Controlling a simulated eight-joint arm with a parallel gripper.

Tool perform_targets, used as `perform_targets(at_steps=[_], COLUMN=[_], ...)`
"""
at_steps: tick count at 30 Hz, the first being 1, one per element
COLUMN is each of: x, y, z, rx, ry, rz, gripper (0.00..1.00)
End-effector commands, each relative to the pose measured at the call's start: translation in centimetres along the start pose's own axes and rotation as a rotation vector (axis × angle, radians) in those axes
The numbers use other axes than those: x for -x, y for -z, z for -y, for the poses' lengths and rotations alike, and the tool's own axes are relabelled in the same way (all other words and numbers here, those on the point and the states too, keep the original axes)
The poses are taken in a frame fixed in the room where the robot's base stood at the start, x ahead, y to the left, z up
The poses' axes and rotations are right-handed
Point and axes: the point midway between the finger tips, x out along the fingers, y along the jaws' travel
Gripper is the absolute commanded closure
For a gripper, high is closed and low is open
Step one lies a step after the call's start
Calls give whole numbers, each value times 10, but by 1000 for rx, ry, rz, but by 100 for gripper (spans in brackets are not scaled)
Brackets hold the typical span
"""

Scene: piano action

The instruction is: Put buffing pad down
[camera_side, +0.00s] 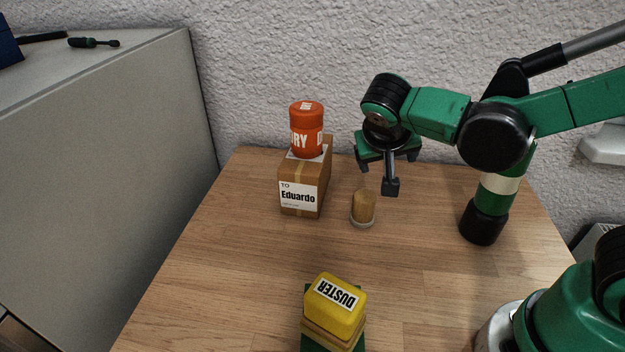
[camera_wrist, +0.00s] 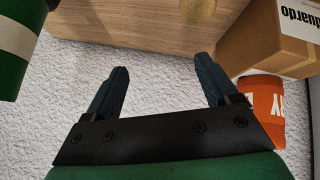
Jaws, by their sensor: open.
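No thing in view is labelled as a buffing pad. A small tan, round-topped piece on a pale base (camera_side: 362,210), possibly the buffing pad, stands upright on the wooden table (camera_side: 240,245). Its round tan top also shows at the top edge of the wrist view (camera_wrist: 198,8). My gripper (camera_side: 378,175) is open and empty, above and slightly behind this piece, apart from it. In the wrist view its two dark fingers (camera_wrist: 163,78) are spread with nothing between them.
A cardboard box marked Eduardo (camera_side: 299,197) stands left of the piece, with an orange-red canister (camera_side: 307,132) on top. A yellow duster (camera_side: 336,302) sits on a green base at the front. Bare table lies between. A textured wall (camera_side: 270,60) rises behind.

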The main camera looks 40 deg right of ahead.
Motion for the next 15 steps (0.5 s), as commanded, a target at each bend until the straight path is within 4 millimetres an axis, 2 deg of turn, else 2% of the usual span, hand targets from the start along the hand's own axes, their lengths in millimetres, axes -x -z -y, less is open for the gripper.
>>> perform_targets(at_steps=[1, 7, 12, 13, 15], x=[2, 18, 27, 28, 30], y=[-5, -21, -26, -26, -26], z=[-8, -17, -18, -18, -18], rx=[59, 266, 333, 338, 347], ry=[78, 408, 549, 562, 580], rz=[32, 9, -83, -94, -112], gripper=[20, 20, 20, 14, 13])
